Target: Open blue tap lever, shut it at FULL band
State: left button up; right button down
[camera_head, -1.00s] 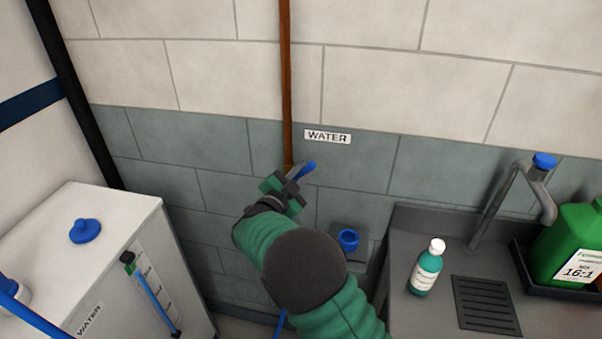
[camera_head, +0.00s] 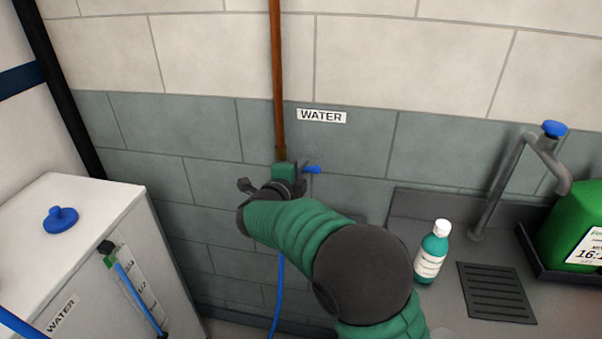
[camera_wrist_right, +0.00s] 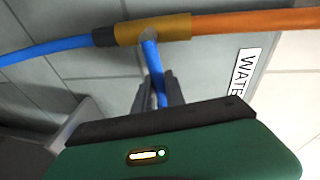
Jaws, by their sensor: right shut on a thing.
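The blue tap lever (camera_head: 312,169) sticks out to the right of the copper pipe's lower end, about square to the pipe. In the right wrist view, the lever (camera_wrist_right: 152,58) runs down from the brass tap body (camera_wrist_right: 155,30) between my fingers. My right gripper (camera_wrist_right: 158,88) is shut on it; in the head view the arm partly hides the gripper (camera_head: 298,180). The white water tank (camera_head: 75,215) has a sight gauge (camera_head: 138,295), whose blue column reaches close to the green band (camera_head: 109,261) near its top. My left gripper is not in view.
A blue hose (camera_head: 280,290) hangs below the tap. To the right, the grey counter holds a teal bottle (camera_head: 432,252), a drain grille (camera_head: 495,292), a faucet (camera_head: 500,185) and a green jug (camera_head: 570,230). A blue cap (camera_head: 60,219) sits on the tank.

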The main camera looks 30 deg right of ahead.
jog(key=shift+f+m+b, duration=0.4)
jog(key=shift+f, duration=0.15)
jog(key=shift+a, duration=0.1)
jog(key=c, duration=1.4)
grip_release()
jog(key=shift+r, duration=0.1)
jog(key=shift+s+r, duration=0.1)
jog(key=p+v, duration=0.1)
jog(key=v, duration=1.5)
jog(key=shift+s+a, duration=0.2)
jog(key=shift+s, duration=0.05)
